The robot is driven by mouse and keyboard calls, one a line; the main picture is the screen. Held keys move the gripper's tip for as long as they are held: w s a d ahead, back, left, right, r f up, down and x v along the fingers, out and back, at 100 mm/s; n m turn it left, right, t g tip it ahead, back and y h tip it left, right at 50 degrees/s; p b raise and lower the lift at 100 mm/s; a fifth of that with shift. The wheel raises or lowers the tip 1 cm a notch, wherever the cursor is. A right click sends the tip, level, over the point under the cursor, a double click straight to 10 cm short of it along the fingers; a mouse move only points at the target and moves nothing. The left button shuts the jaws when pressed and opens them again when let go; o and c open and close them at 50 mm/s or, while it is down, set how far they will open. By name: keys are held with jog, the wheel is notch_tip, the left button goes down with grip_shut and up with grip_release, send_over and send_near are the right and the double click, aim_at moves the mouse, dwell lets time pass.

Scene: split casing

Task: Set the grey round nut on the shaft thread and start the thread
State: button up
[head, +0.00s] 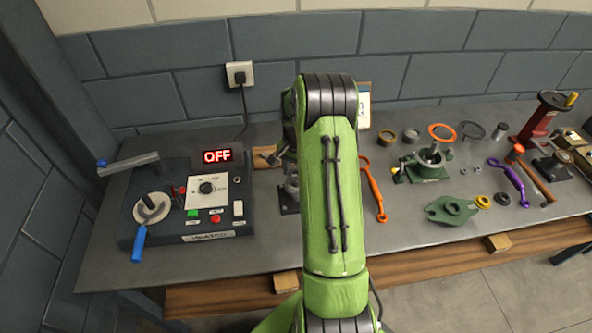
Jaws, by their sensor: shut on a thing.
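In the head view, a green casing half (430,174) stands on the right part of the bench. A grey shaft (432,153) sticks up out of it. Its thread is too small to make out. My green arm fills the middle of the view and bends down behind itself. I cannot single out the grey round nut. A grey ring (411,136) lies behind the casing half and a dark ring (502,199) lies right of it, but I cannot tell what they are.
A green flanged cover (452,209) lies in front of the casing. An orange wrench (374,190) and a purple wrench (508,180) lie either side. An orange ring (442,132) lies behind. A control box (190,215) reading OFF stands left; a red hand press (543,118) stands far right.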

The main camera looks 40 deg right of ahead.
jog(key=shift+f+b, duration=0.45)
jog(key=shift+f, duration=0.1)
jog(key=m+b, duration=0.1)
jog(key=m, duration=0.4)
jog(key=shift+f+b, duration=0.15)
jog(key=shift+b, duration=0.2)
jog(key=m+b, duration=0.1)
jog(key=m, duration=0.3)
jog(key=shift+m, duration=0.4)
jog(key=m+b, duration=0.1)
jog(key=m, duration=0.2)
jog(key=shift+m, duration=0.4)
jog(key=shift+s, duration=0.1)
